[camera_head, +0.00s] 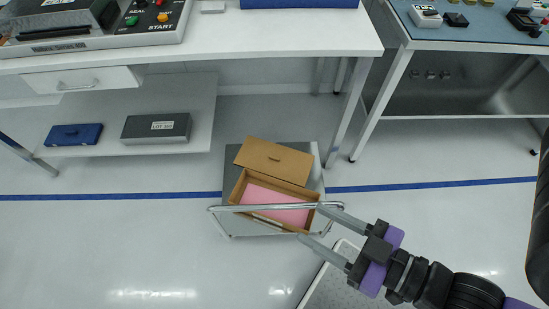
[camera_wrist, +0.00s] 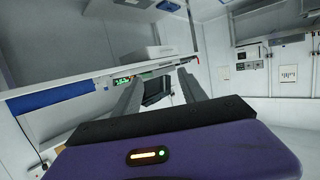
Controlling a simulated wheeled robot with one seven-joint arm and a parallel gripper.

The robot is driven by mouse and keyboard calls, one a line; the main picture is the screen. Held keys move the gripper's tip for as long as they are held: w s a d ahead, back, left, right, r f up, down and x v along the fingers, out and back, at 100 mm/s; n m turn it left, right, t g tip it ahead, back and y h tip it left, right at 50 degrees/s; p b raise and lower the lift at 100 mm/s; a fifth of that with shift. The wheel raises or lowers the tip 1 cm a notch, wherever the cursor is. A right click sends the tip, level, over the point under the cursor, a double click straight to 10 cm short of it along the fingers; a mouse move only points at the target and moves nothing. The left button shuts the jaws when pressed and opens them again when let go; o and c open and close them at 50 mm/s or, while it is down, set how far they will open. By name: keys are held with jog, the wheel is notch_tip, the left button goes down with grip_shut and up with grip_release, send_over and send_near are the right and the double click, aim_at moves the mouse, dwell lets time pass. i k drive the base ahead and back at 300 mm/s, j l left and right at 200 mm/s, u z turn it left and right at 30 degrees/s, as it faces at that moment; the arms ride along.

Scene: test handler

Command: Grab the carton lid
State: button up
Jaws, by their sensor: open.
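The brown carton (camera_head: 238,187) sits on a low grey cart, open at the top, with a flat pink thing (camera_head: 272,196) inside. The brown carton lid (camera_head: 273,160) lies tilted at the carton's far side, with a small dark mark in its middle. I cannot tell whether it is hinged or loose. My gripper (camera_head: 311,222) is open and empty, its fingers pointing left, near the carton's right front corner in the head view and apart from the lid. In the wrist view my fingers (camera_wrist: 159,76) are spread apart; neither carton nor lid shows there.
The cart's chrome handle (camera_head: 270,208) crosses in front of the carton. A white bench (camera_head: 270,45) stands behind, with a lower shelf (camera_head: 190,95) holding a blue case (camera_head: 74,134) and a grey box (camera_head: 157,128). Another table (camera_head: 470,42) stands at right. Floor at left front is clear.

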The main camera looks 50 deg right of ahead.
aim_at(293, 166)
jog(key=l+u, duration=0.15)
jog(key=l, duration=2.2)
